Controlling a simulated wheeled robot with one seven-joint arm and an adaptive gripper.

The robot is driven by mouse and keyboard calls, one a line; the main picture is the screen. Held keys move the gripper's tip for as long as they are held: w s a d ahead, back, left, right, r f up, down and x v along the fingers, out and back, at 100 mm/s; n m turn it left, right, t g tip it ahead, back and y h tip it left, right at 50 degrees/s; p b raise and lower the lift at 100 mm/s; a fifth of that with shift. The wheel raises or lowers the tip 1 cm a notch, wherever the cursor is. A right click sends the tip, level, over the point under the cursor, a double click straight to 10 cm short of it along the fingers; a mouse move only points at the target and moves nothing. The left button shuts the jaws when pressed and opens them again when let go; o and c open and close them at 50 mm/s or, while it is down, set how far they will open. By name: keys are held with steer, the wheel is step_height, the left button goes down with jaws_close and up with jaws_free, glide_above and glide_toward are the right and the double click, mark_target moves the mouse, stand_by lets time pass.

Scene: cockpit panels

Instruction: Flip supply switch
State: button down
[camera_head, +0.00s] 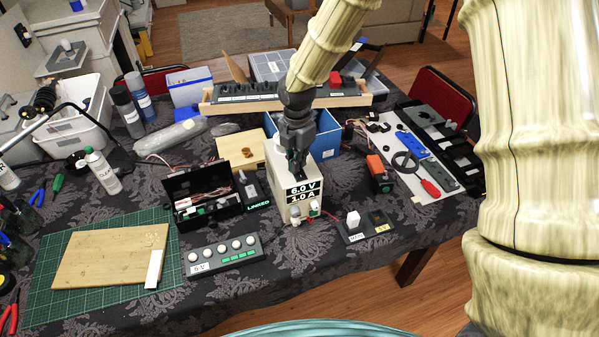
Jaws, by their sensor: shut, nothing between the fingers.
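A cream power supply box (288,203) stands near the middle of the table. Its black display reads 6.0 V and 1.0 A, and small terminals sit low on its front. My gripper (297,171) is shut and empty, pointing down at the top of this box. I cannot tell whether the fingertips touch it. A small dark panel (367,235) lies to the right of the box.
A button panel (224,256) and an open black case (203,192) lie left of the supply. A blue bin (328,142) stands behind it. A wooden board (110,250) lies on a green mat (45,275).

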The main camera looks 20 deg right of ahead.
steer(key=shift+r+p, duration=3.3)
steer(key=shift+r, duration=0.2)
steer(key=shift+f, duration=0.1)
